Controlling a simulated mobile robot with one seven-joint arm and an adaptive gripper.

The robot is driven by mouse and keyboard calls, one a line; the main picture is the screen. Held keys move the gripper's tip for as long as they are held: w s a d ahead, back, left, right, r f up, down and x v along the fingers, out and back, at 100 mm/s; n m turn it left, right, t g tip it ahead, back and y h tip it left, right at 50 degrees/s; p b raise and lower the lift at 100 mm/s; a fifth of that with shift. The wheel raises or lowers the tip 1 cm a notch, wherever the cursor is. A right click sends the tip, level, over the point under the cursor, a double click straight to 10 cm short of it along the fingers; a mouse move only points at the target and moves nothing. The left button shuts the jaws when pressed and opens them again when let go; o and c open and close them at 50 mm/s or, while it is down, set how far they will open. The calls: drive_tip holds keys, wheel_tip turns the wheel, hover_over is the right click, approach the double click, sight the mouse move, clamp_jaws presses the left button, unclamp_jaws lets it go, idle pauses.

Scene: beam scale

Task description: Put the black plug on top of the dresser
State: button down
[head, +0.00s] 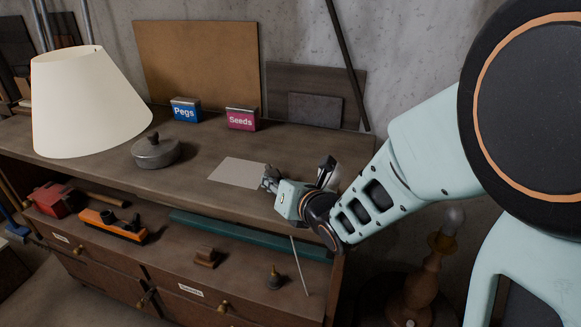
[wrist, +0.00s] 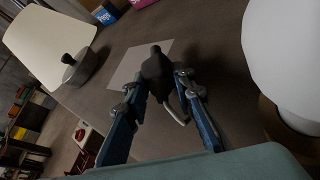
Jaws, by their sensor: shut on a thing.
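My gripper (head: 298,172) is over the right end of the dresser top (head: 195,190). In the wrist view the gripper (wrist: 156,85) is shut on a dark, rounded thing with a narrow tip, which looks like the black plug (wrist: 155,68). A thin pale bent piece shows just below it. The plug is seen against the pale sheet (wrist: 128,68) and the dresser top (wrist: 100,97). I cannot tell whether it touches the surface. In the head view the plug is mostly hidden by my gripper.
The pale sheet (head: 236,172) lies flat left of my gripper. A lidded pot (head: 156,153), a Pegs box (head: 186,110), a Seeds box (head: 242,120) and a lampshade (head: 85,105) stand farther left. Tools lie on the lower shelf.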

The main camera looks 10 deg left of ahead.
drive_tip(key=shift+f+b, duration=0.2)
drive_tip(key=shift+b, duration=0.15)
drive_tip(key=c, duration=1.5)
unclamp_jaws()
drive_tip(key=shift+c, duration=0.2)
